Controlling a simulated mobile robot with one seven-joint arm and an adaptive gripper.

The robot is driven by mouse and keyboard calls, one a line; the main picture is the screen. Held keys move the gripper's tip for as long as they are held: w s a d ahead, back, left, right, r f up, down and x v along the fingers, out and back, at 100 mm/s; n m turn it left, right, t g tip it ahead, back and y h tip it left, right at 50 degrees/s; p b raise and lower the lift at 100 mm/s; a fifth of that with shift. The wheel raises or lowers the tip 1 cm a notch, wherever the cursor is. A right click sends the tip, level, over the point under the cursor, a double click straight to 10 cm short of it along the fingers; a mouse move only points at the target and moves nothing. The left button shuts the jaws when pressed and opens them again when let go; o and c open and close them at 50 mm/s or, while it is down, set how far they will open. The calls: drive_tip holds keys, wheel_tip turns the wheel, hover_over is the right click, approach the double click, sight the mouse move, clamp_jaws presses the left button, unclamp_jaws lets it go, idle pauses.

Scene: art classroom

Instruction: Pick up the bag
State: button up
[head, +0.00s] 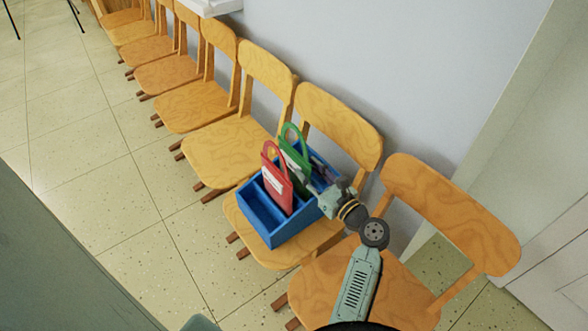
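A blue box (284,233) with compartments sits on a wooden chair seat. A red bag (276,188) with a loop handle and a pale label stands upright in it. A green bag (293,157) with a loop handle stands just behind the red one, partly hidden by it. My gripper (314,186) is over the right side of the box, close beside the green bag's lower right. Its fingers are small and partly hidden in this view, so I cannot tell whether they touch the bag or are open or shut.
Wooden chairs stand in a row along the pale wall (390,60). An empty chair (450,212) is to the right of the box, under my arm. Dark thin items (322,168) lie in the back of the box. Tiled floor (90,180) on the left is clear.

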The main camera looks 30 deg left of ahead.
sight(294, 162)
drive_tip(key=shift+x, duration=1.25)
drive_tip(key=shift+c, duration=0.5)
clamp_jaws()
